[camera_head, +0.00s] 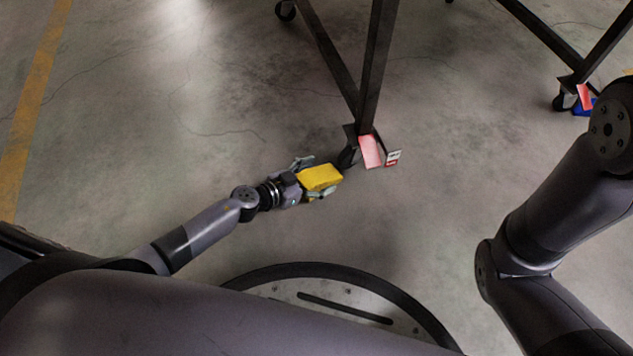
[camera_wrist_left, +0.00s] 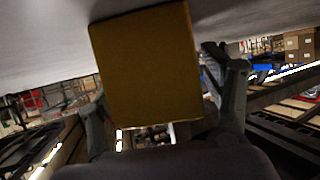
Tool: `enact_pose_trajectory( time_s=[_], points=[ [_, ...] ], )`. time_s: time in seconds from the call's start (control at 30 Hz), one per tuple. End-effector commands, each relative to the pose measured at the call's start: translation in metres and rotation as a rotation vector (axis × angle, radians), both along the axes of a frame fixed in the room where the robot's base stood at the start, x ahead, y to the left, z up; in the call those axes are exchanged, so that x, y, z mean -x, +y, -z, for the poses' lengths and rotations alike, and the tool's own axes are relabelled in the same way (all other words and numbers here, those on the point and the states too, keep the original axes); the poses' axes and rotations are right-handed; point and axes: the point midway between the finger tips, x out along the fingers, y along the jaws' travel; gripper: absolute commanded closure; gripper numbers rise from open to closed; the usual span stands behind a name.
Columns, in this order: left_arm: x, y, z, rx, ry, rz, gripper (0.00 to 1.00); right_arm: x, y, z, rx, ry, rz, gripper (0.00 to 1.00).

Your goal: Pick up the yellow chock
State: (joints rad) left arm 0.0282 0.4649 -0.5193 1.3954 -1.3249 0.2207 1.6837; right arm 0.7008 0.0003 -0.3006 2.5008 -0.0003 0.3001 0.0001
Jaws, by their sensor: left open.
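The yellow chock (camera_head: 320,178) is beside the black caster wheel (camera_head: 348,157) of the nearest stand leg, to its left. In the left wrist view the chock (camera_wrist_left: 145,65) fills the upper middle as a dull yellow block. My left gripper (camera_head: 318,182) is open at the chock, with one finger on either side of it in the left wrist view (camera_wrist_left: 168,108). A gap shows between the chock and the right-hand finger; contact on the other side is hard to tell. Part of the gripper is hidden under the chock in the head view. My right gripper is out of view.
A dark stand leg (camera_head: 372,75) with a red and white tag (camera_head: 370,151) rises just past the chock. Another stand at the upper right has a caster with a blue object (camera_head: 584,107). Concrete floor (camera_head: 130,110) is clear on the left, beside a yellow line (camera_head: 32,95).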

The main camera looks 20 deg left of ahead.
Motion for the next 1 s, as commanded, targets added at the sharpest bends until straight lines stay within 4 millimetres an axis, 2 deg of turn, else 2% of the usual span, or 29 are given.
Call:
enact_pose_trajectory(
  time_s=[0.07, 0.17, 1.0],
  points=[
    [0.0001, 0.0001, -0.0006, 0.000, 0.000, 0.000, 0.27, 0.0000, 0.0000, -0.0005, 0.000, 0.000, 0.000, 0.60],
    [0.0002, 0.0002, -0.0006, 0.000, 0.000, 0.000, 0.32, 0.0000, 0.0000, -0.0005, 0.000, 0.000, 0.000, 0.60],
    [0.0000, 0.0002, -0.0013, 0.001, -0.002, 0.000, 0.87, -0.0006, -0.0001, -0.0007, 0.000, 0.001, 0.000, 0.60]
  ],
)
